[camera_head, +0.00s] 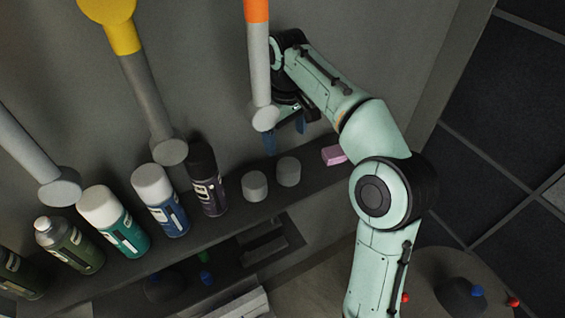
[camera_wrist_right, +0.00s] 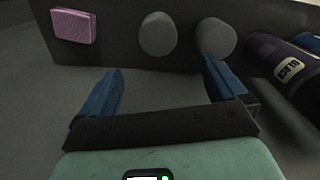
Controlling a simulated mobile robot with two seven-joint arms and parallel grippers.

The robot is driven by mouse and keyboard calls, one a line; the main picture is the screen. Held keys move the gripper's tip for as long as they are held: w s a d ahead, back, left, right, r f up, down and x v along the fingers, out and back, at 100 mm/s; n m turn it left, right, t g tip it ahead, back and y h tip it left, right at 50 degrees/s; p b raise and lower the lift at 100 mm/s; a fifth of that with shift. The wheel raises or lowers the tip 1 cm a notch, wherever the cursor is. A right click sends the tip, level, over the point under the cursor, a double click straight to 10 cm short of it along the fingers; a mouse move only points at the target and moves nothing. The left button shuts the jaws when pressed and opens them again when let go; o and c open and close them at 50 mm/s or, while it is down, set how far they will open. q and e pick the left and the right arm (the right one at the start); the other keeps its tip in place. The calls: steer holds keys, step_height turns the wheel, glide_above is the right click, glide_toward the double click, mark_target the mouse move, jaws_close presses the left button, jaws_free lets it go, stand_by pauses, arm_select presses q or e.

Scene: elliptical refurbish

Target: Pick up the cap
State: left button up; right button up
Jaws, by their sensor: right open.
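Two pale grey round caps stand on the dark shelf: the left cap (camera_head: 254,185) and the right cap (camera_head: 288,171). In the right wrist view the one nearer the pink block (camera_wrist_right: 158,34) and the other (camera_wrist_right: 216,38) lie beyond the fingertips. My right gripper (camera_head: 285,132) is open and empty, above and behind the caps, touching neither. Its blue fingers show apart in the wrist view (camera_wrist_right: 163,75). A dark green spray can (camera_head: 66,243) at the left shows a bare grey top. My left gripper is not in view.
A dark purple spray can (camera_head: 207,180) stands left of the caps, beside blue (camera_head: 162,205) and teal (camera_head: 113,222) cans. A pink block (camera_head: 334,155) lies right of the caps. A grey rod with an orange end (camera_head: 259,65) hangs close to my right gripper.

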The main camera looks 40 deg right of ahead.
mark_target(287, 164)
steer(key=f, duration=0.2)
steer(key=f+b, duration=0.1)
steer(key=f, duration=0.3)
steer(key=shift+s+f, duration=0.15)
steer(key=shift+s, duration=0.1)
step_height(287, 164, down, 4)
steer(key=shift+w+d+f+b, duration=0.15)
steer(key=shift+f+b, duration=0.1)
steer(key=shift+b, duration=0.3)
steer(key=shift+f, duration=0.35)
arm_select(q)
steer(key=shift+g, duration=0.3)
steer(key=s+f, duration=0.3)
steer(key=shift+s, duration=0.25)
arm_select(e)
steer(key=c, duration=1)
